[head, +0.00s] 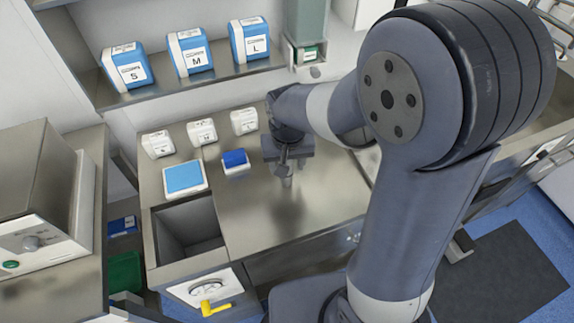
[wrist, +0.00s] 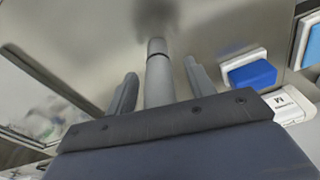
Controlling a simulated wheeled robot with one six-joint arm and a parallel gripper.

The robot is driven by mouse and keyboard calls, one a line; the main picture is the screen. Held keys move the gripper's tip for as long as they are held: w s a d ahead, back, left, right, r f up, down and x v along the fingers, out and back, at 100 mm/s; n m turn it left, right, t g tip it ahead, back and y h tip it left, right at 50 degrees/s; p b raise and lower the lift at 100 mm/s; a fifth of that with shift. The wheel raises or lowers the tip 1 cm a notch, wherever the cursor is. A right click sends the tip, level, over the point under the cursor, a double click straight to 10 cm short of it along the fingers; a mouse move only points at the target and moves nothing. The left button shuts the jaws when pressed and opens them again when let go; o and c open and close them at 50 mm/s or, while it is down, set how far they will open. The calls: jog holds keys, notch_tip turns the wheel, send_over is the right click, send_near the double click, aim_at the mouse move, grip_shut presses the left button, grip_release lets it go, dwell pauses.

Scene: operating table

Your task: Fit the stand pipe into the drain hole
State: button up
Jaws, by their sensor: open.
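The stand pipe (wrist: 158,78) is a slim grey cylinder with a dark ring near its far end. In the wrist view it lies between the two fingers of my gripper (wrist: 160,68), with a small gap on each side. In the head view my gripper (head: 285,165) points down over the steel counter, and a short grey end of the pipe (head: 286,182) seems to show below it. My gripper is open. I cannot tell what holds the pipe up. The drain hole is not visible in either view.
The steel counter (head: 270,215) has a square basin (head: 187,228) at its left end, its floor partly hidden. A blue sponge-like block in a white tray (head: 235,160), a light blue pad tray (head: 184,177) and several small white boxes stand left of my gripper. Another basin edge (wrist: 40,75) shows at left.

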jog(key=shift+c, duration=0.4)
grip_shut()
jog(key=shift+r, duration=0.15)
